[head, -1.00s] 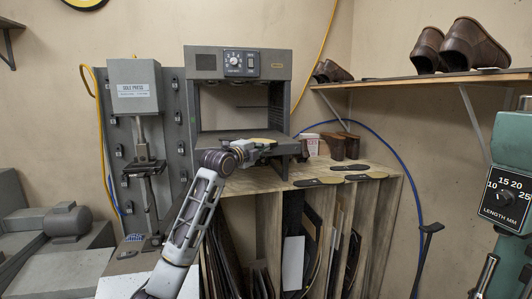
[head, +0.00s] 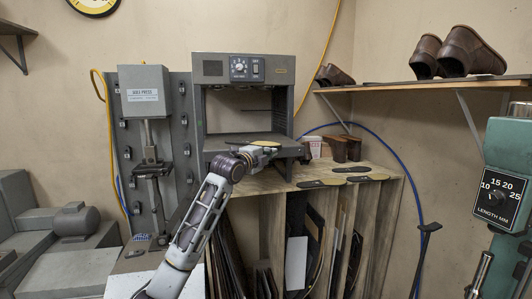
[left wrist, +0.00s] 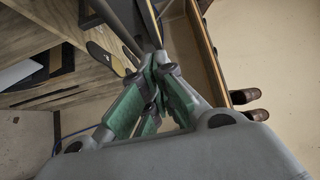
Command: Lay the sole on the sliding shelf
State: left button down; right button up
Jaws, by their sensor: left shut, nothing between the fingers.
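A sole with a yellowish top (head: 266,143) lies flat at the front of the grey sliding shelf (head: 222,144), in the open bay of the grey machine (head: 213,68). My left gripper (head: 262,156) is just in front of the shelf, close below the sole. It is shut and empty; its fingertips are small and partly lost against the shelf, so I cannot tell whether they touch anything. The left wrist view shows its green finger links close together. My right gripper is not in view.
Several dark soles (head: 319,184) lie on the wooden bench top (head: 275,184) to the right. Brown blocks (head: 340,148) and a small box stand behind them. A sole press (head: 145,95) stands left. A shoe shelf (head: 400,85) and a green machine (head: 510,155) are on the right.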

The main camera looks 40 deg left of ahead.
pick_arm(q)
jog(key=s+b, duration=0.4)
jog(key=s, duration=0.6)
jog(key=shift+s+d+r, duration=0.15)
jog(key=shift+d, duration=0.25)
jog(key=shift+d, duration=0.2)
